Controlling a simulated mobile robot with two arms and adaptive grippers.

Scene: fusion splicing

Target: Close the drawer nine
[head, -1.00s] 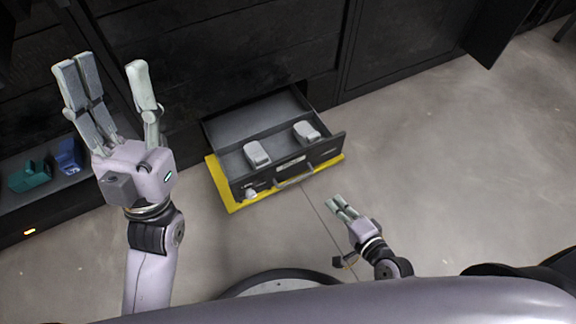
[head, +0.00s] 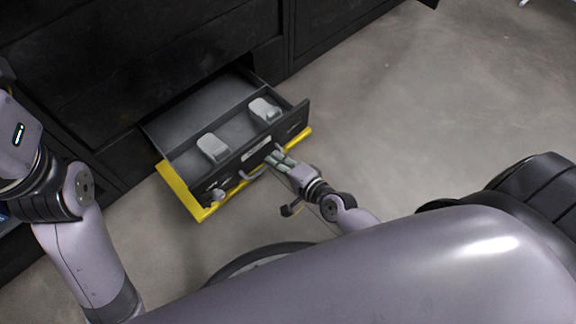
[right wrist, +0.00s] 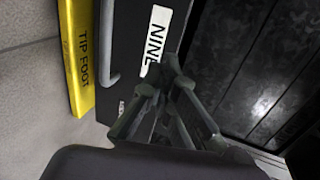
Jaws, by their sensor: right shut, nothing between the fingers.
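Drawer nine (head: 226,168) stands pulled out of the dark cabinet at floor level in the head view. It holds two pale grey objects. Its front has a handle (head: 252,174) and a label; in the right wrist view the label (right wrist: 157,40) reads NINE. My right gripper (head: 277,158) is shut and empty, with its fingertips at the drawer front beside the handle. In the right wrist view its fingers (right wrist: 170,75) are close to the front near the label; I cannot tell whether they touch. My left arm is at the left edge, its fingers out of view.
A yellow strip (head: 183,193) runs along the floor around the drawer; in the right wrist view it (right wrist: 82,60) reads TIP FOOT. The dark cabinet (head: 130,60) stands behind. Bare concrete floor (head: 400,130) is free to the right.

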